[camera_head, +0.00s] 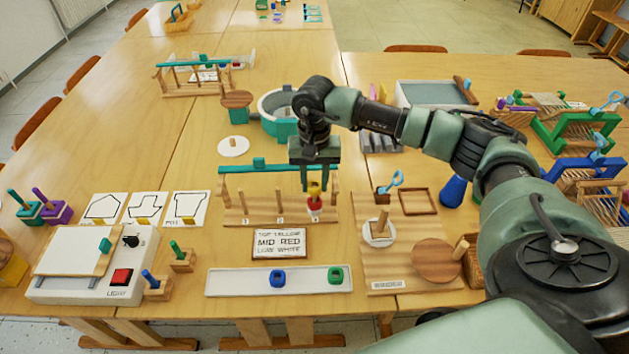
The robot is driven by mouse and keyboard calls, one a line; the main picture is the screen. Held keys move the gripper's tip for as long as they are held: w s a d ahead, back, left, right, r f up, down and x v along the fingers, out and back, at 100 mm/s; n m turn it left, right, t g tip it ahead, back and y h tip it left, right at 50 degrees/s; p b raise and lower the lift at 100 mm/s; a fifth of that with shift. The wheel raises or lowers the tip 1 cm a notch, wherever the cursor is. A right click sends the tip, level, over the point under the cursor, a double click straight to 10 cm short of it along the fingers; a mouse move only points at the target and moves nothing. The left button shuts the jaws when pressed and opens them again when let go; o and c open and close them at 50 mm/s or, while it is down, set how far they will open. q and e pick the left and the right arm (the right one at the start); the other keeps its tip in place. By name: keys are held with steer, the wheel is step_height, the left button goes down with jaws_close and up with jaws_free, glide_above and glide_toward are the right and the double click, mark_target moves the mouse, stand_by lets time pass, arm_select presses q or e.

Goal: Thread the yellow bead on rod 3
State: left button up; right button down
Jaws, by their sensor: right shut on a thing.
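A wooden stand (262,217) with upright rods sits in the middle of the table under a teal bar. On its right rod, rod 3, a red bead (314,203) shows, with a small pale part below it that may be a white bead. The yellow bead (314,189) is directly above the red one, in line with the rod. My right gripper (314,186) points down over rod 3 and is shut on the yellow bead. I cannot tell whether the bead is around the rod tip or just above it. The other two rods look bare. My left gripper is out of view.
A sign (279,243) reading top yellow, mid red, low white lies before the stand. A white tray (235,282) holds a blue bead (277,278) and a green bead (335,276). A wooden board (400,262) with a peg and discs is close on the right.

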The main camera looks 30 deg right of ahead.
steer(key=c, duration=0.9)
jaws_free()
steer(key=shift+c, duration=0.2)
step_height(320, 180, up, 8)
steer(key=shift+f+b, duration=0.1)
steer(key=shift+b, duration=0.5)
